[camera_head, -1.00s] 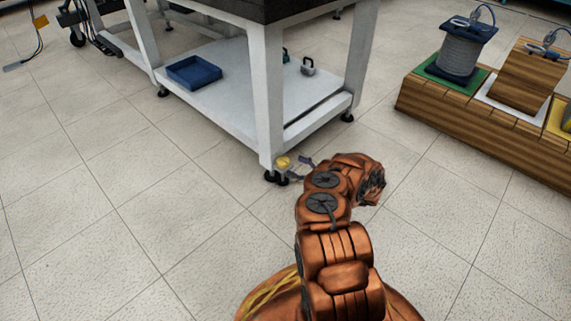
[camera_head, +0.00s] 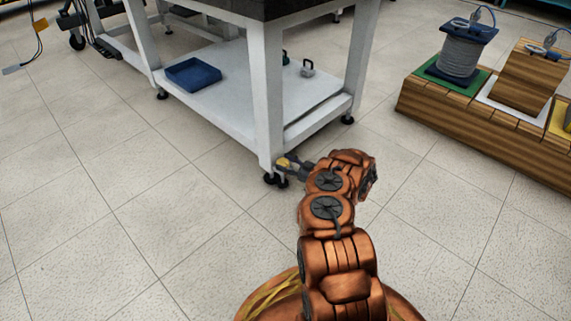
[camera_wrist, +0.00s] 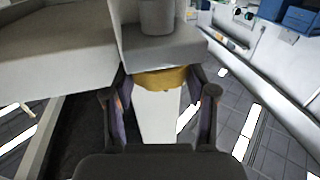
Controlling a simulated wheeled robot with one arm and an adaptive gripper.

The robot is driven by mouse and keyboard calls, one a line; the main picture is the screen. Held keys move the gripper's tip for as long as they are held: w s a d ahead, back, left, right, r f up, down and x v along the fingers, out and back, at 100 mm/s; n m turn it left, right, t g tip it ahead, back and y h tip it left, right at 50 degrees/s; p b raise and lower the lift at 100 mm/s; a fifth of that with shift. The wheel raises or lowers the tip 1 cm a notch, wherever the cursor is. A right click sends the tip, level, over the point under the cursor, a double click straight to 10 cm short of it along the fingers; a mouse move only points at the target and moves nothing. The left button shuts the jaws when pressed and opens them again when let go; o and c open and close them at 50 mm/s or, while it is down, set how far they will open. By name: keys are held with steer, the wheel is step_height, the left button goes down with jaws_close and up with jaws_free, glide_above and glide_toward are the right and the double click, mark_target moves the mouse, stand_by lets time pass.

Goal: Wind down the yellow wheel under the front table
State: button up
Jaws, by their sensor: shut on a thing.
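The yellow wheel (camera_wrist: 160,78) sits under the corner of the white front table (camera_head: 265,100), beside its near leg. In the wrist view it shows between the two fingers of my gripper (camera_wrist: 162,90), which are shut on it from both sides. In the head view the wheel (camera_head: 283,162) is a small yellow spot at the table's foot, partly covered by my gripper (camera_head: 292,165). The fingertip contact is hard to see in detail.
The table's lower shelf holds a blue tray (camera_head: 193,68) and a small grey weight-like object (camera_head: 307,68). A wooden stand (camera_head: 480,115) with a cable spool (camera_head: 462,52) is at the right. The floor left of my arm is clear.

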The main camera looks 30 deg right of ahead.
steer(key=c, duration=0.5)
steer(key=shift+o, duration=0.2)
steer(key=shift+a+f+m+t+h, duration=0.1)
steer(key=shift+a+m+t+h, duration=0.25)
steer(key=shift+m+h, duration=0.35)
steer(key=shift+m+t+h, duration=0.45)
steer(key=shift+m+h, duration=0.75)
steer(key=shift+h, duration=0.9)
steer(key=shift+a+m+h+p, duration=0.1)
steer(key=shift+m+h+p, duration=0.35)
steer(key=shift+m+h, duration=1.1)
steer(key=shift+h, duration=0.85)
steer(key=shift+m+h+p, duration=0.45)
steer(key=shift+h+p, duration=0.2)
steer(key=shift+h, duration=0.05)
